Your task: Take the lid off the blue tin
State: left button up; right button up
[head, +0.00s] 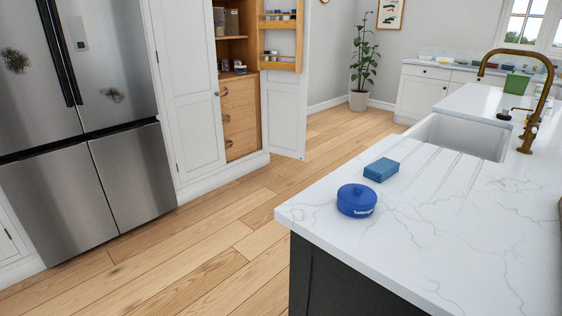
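A round blue tin (356,206) stands upright on the white marble counter (450,240), near its left edge. Its blue lid (357,192), with a small knob on top, sits on the tin. Neither of my grippers shows in the head view.
A blue rectangular block (381,169) lies just behind the tin. A white sink (460,135) with a brass tap (535,115) is farther back on the right. The counter in front and right of the tin is clear. Wooden floor (200,250) lies open to the left, before a steel fridge (75,120) and an open cupboard with a door rack (281,40).

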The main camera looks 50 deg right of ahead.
aim_at(357, 196)
jog(key=i+z, duration=0.35)
jog(key=i, duration=0.2)
jog(key=i+z, duration=0.35)
jog(key=i, duration=0.2)
jog(key=i+j+z, duration=0.35)
jog(key=i, duration=0.15)
jog(key=i+j+z, duration=0.35)
jog(key=i, duration=0.15)
